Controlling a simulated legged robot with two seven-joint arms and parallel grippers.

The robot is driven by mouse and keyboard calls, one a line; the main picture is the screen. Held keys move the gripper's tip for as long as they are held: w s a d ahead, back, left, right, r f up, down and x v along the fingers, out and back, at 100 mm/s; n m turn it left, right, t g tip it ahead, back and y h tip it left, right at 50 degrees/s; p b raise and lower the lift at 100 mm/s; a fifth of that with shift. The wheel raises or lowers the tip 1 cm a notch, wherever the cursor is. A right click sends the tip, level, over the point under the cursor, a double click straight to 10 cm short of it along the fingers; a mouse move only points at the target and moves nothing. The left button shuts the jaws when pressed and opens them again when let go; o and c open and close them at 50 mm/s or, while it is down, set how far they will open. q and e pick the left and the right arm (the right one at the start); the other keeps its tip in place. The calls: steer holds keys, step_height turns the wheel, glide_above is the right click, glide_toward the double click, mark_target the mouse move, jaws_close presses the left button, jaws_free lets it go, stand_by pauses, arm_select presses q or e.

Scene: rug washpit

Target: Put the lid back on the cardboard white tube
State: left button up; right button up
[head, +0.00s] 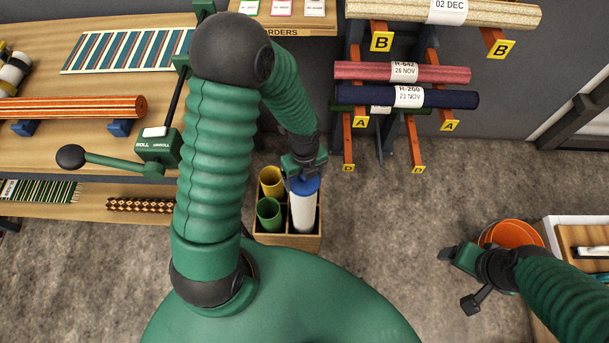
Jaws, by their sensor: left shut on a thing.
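The white tube (303,212) stands upright in the right front compartment of a wooden divided crate (290,240). A blue lid (308,186) is at the tube's top end. My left gripper (303,172) is shut on the lid from above and hides part of it. I cannot tell whether the lid is seated on the tube or just above it. My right gripper (461,280) is open and empty, over the floor at the lower right.
A yellow tube (271,181) and a green tube (268,214) stand in the crate, left of the white tube. A rack (346,110) with rolled rugs is behind. An orange bucket (513,233) is near my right gripper. The floor between is clear.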

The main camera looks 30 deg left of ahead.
arm_select(q)
steer(key=shift+a, duration=0.1)
steer(key=shift+p, duration=0.35)
steer(key=shift+f, duration=0.2)
stand_by(0.8)
steer(key=shift+p, duration=0.5)
stand_by(0.4)
steer(key=o, duration=1.2)
steer(key=shift+c, duration=0.2)
steer(key=shift+r, duration=0.1)
